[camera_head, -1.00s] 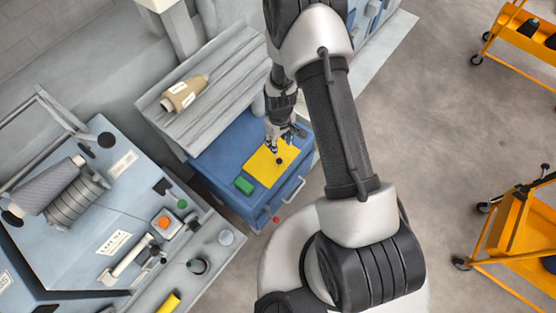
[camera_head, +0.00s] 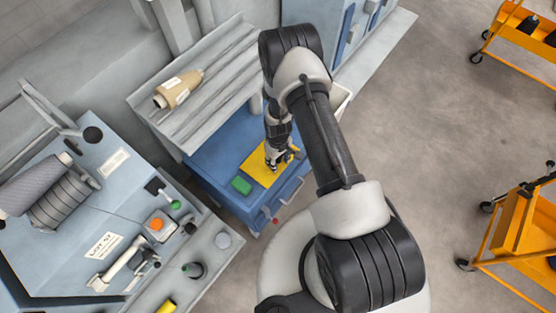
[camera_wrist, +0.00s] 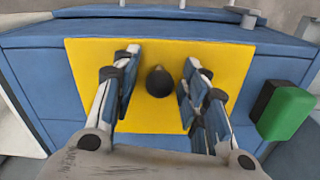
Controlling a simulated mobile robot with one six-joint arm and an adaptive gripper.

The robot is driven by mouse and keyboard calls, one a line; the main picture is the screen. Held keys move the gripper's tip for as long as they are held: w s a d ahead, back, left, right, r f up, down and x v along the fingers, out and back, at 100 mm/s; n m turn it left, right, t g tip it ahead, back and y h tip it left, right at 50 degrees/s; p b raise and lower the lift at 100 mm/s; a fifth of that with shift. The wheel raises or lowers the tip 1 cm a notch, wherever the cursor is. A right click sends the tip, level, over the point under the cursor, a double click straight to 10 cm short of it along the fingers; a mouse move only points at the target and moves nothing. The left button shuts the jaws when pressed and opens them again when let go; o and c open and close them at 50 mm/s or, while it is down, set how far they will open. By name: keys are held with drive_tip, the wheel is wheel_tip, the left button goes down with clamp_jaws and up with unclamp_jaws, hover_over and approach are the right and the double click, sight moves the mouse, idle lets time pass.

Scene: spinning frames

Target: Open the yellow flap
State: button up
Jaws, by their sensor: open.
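The yellow flap (camera_wrist: 160,55) is a flat square panel on the blue cabinet (camera_wrist: 40,70), with a round black knob (camera_wrist: 160,82) on it. The flap looks shut, flat against the cabinet. My gripper (camera_wrist: 157,85) is open, with one finger on each side of the knob in the wrist view; whether the fingers touch it I cannot tell. In the head view my gripper (camera_head: 279,160) is over the flap (camera_head: 257,166) and hides part of it and the knob.
A green block (camera_wrist: 286,112) sits beside the flap, also seen in the head view (camera_head: 241,186). A slatted grey shelf (camera_head: 215,85) with a tan cone (camera_head: 178,90) stands behind. A handle (camera_head: 291,190) and red knob (camera_head: 276,221) are on the cabinet front. Orange carts (camera_head: 515,235) stand right.

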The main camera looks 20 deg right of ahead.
clamp_jaws()
idle(0.5)
